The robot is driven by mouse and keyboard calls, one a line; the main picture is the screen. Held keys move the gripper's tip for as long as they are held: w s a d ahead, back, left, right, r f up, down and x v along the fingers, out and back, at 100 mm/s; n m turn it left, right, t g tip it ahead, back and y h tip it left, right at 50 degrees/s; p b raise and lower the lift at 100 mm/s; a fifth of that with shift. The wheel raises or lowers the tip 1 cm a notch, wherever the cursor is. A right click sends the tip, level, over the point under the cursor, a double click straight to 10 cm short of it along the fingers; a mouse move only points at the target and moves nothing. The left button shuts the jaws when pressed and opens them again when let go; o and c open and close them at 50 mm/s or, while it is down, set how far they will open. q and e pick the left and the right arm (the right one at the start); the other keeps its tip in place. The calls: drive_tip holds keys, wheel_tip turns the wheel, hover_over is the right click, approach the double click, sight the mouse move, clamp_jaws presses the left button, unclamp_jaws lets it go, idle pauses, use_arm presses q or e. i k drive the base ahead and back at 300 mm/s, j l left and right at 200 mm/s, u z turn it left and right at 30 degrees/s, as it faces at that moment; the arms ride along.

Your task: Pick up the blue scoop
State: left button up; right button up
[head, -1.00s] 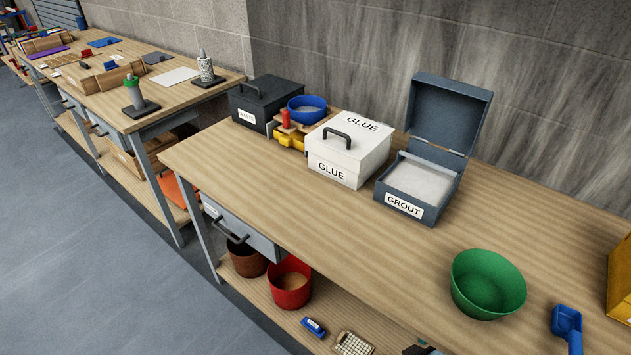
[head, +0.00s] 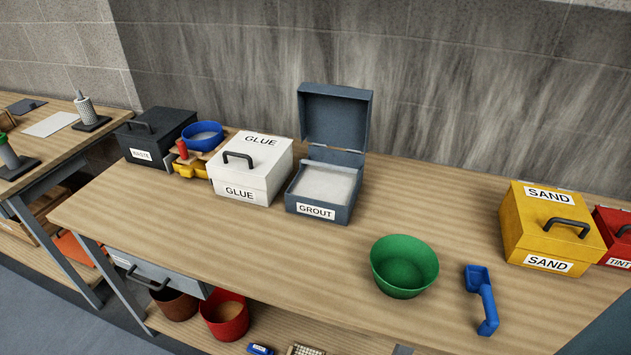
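The blue scoop (head: 482,297) lies on the wooden workbench (head: 230,232), to the right of a green bowl (head: 404,267) and apart from it. Its scoop end points to the back and its handle runs toward the front edge. Nothing covers it. Neither of my grippers can be made out in the head view. A dark shape at the lower right corner is cut off, and I cannot tell what it is.
An open grout box (head: 320,209), a closed white glue box (head: 251,170) and a dark waste box (head: 157,137) stand along the back. A yellow sand box (head: 552,228) and a red tint box (head: 612,238) stand at right.

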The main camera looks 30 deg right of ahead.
sight(477, 280)
drive_tip(key=l+z, duration=0.2)
drive_tip(key=z, duration=1.95)
